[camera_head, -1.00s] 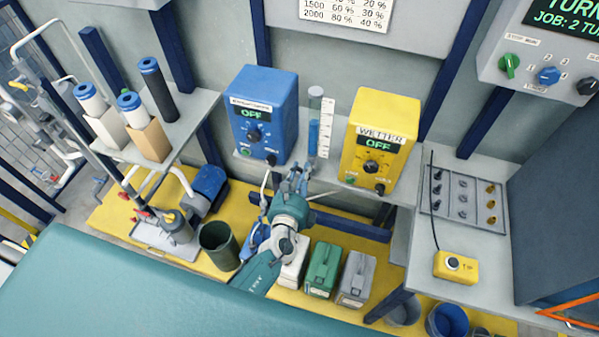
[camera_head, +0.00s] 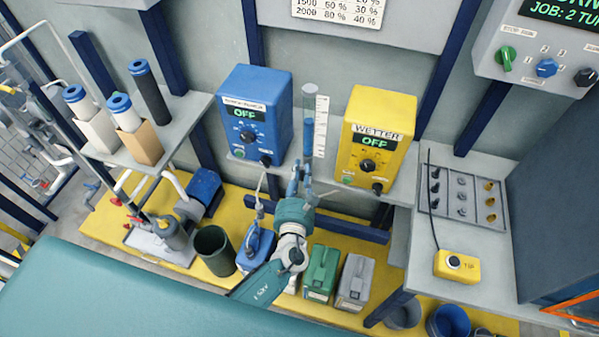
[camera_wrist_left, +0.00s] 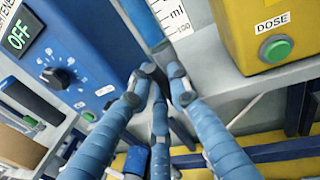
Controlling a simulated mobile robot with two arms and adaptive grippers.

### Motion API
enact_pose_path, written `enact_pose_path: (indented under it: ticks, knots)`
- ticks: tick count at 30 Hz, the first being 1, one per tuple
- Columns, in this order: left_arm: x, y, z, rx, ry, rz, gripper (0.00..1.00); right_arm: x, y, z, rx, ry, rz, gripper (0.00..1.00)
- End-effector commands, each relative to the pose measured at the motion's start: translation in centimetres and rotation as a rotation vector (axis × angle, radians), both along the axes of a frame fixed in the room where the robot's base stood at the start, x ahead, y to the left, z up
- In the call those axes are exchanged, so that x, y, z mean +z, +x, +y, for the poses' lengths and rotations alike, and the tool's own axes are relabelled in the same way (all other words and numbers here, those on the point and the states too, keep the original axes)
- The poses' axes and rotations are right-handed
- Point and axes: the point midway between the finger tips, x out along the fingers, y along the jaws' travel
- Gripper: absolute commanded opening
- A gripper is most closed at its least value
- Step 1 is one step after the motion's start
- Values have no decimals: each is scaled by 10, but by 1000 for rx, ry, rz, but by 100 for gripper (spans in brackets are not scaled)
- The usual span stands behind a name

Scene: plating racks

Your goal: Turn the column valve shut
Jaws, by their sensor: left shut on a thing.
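The clear measuring column (camera_head: 309,103), with blue liquid in its lower part and a white ml scale beside it, stands between the blue and yellow dosing boxes. The column valve is not clearly visible; my fingers cover the spot at the column's foot. My left gripper (camera_head: 301,170) reaches up from below to just under the column. In the left wrist view its blue segmented fingers (camera_wrist_left: 160,75) close together at the column's lower end (camera_wrist_left: 142,22), shut on a small part that they hide, probably the valve. My right gripper is not in view.
The blue box (camera_head: 256,115) reads OFF and stands close left of the column; the yellow WETTER box (camera_head: 379,135), also OFF, stands to its right. Below are a blue can (camera_head: 257,248), a green can (camera_head: 321,272) and a grey can (camera_head: 355,282).

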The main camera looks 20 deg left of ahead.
Motion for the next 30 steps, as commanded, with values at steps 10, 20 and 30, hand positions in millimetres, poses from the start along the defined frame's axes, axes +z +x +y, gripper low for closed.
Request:
enact_pose_path:
  ticks: [10, 20, 30]
  knots:
    - [-2, -1, -2, -4, 16, 5, 0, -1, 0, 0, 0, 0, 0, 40]
    - [-2, -1, -1, -3, 15, 3, 35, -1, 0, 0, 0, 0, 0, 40]
    - [-1, -10, -3, -3, 15, 2, 35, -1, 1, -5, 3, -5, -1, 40]
